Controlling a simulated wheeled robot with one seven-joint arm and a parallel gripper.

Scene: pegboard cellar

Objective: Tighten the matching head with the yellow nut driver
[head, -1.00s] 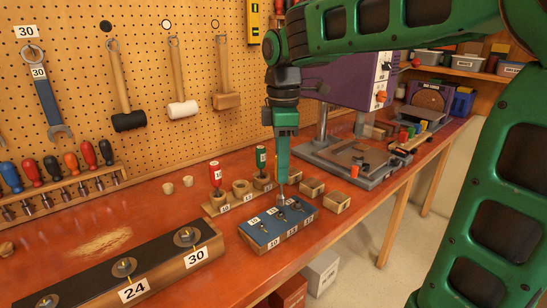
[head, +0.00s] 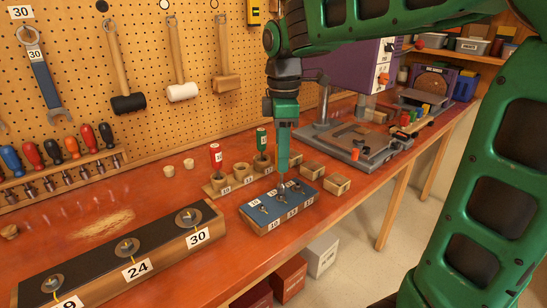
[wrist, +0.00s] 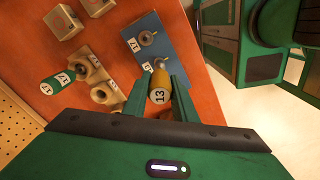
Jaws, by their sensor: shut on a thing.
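My gripper (wrist: 160,97) is shut on the yellow nut driver (wrist: 160,79), whose end is marked 13. In the head view my gripper (head: 283,168) points down over the blue-topped block (head: 252,221). The block carries several small bolt heads, with number labels on its top and front. One bolt head (wrist: 147,38) shows in the wrist view, beyond the driver. The driver stands about upright, with its lower end over the block. Its tip is hidden in the wrist view and too small in the head view to tell whether it touches a head.
A wooden driver rack (head: 215,191) behind the block holds a red driver (head: 216,156) and a green driver (head: 261,141); its middle hole is empty. Small wooden blocks (head: 337,184) stand to the right. A long dark-topped block (head: 92,268) lies front left.

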